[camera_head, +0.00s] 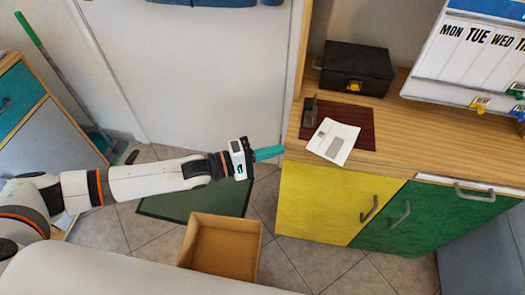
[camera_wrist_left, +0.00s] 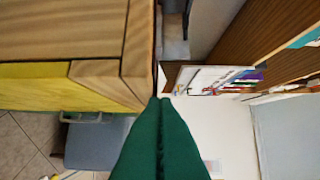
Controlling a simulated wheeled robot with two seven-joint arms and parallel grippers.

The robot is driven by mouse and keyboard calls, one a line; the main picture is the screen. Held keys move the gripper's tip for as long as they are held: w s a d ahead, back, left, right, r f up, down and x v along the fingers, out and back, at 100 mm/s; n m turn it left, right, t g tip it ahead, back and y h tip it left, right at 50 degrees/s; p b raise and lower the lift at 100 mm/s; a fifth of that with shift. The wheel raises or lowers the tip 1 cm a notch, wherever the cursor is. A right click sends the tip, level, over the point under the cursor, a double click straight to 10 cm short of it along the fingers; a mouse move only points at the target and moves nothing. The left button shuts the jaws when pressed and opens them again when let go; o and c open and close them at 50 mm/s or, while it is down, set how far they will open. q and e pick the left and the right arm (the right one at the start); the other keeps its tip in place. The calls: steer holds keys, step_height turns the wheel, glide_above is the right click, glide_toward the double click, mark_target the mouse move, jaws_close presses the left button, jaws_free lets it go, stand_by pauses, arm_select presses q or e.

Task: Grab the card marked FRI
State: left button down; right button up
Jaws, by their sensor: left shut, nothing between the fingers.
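No card readable as FRI shows in either view. A white weekday board (camera_head: 466,62) at the upper right of the head view reads MON, TUE, WED and a cut-off T; its right part is outside the frame. In the left wrist view the board (camera_wrist_left: 205,78) is seen at a steep angle, too small to read. My left gripper (camera_head: 268,153) has teal fingers, shut and empty, beside the left end of the wooden counter. The shut fingers (camera_wrist_left: 163,105) also show in the left wrist view. My right gripper is not in view.
The counter (camera_head: 420,130) holds a black box (camera_head: 357,68) and a dark red mat (camera_head: 362,115) with a white sheet (camera_head: 334,141). Small coloured clips (camera_head: 480,104) hang at the board's lower edge. Yellow and green doors (camera_head: 330,205) are below. An open cardboard box (camera_head: 222,243) stands on the floor.

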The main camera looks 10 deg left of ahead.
mark_target(293, 146)
arm_select(q)
steer(key=x, duration=0.5)
steer(key=shift+w+d, duration=0.1)
steer(key=shift+d, duration=0.05)
steer(key=shift+s+d+r+p, duration=0.1)
steer(key=shift+s+d+p, duration=0.15)
steer(key=shift+d, duration=0.35)
steer(key=shift+s+d+p, duration=0.15)
steer(key=shift+d+p, duration=0.1)
steer(key=shift+d, duration=0.5)
